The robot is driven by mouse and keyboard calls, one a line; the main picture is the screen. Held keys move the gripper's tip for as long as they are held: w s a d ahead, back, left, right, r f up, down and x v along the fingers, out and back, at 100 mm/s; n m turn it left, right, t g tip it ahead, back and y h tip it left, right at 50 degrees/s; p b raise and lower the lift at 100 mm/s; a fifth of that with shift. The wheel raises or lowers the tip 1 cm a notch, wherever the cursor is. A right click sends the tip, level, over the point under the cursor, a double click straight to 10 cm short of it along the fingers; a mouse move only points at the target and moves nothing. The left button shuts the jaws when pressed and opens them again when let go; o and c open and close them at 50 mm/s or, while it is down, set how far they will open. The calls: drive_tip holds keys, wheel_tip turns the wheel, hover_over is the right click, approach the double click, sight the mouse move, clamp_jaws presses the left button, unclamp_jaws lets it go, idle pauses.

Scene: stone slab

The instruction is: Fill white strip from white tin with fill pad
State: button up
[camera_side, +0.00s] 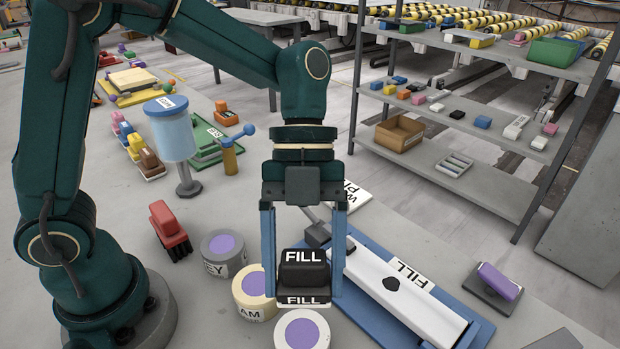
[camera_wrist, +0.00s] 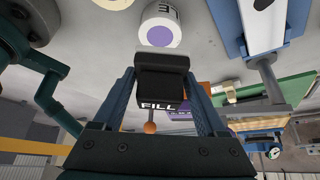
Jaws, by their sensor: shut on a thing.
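My gripper (camera_side: 302,292) is shut on the black fill pad (camera_side: 303,272), marked FILL, with a blue finger on either side. The pad also shows between the fingers in the wrist view (camera_wrist: 161,78). The white tin (camera_side: 301,341), with a purple top, is just below and in front of the pad in the side view; it also shows beyond the pad in the wrist view (camera_wrist: 160,38). I cannot tell whether pad and tin touch. The white strip (camera_side: 420,303), labelled FILL, lies on a blue base (camera_side: 474,332) to the right, with a dark spot on it.
A cream tin (camera_side: 247,306) and a grey tin (camera_side: 222,260) stand left of the white tin. A red block-like tool (camera_side: 168,228) is farther left. A purple-topped dark pad (camera_side: 500,281) lies right of the strip. A blue cylinder on a stand (camera_side: 173,136) rises behind.

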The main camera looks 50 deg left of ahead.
sight(302, 334)
drive_tip(key=shift+s+d+r+m, duration=0.15)
drive_tip(key=shift+s+d+m, duration=0.15)
drive_tip(key=shift+s+d, duration=0.4)
drive_tip(key=shift+s, duration=0.15)
drive_tip(key=shift+f, duration=2.95)
drive_tip(key=shift+f, duration=0.6)
drive_tip(key=shift+r, duration=0.1)
drive_tip(key=shift+r, duration=3.5)
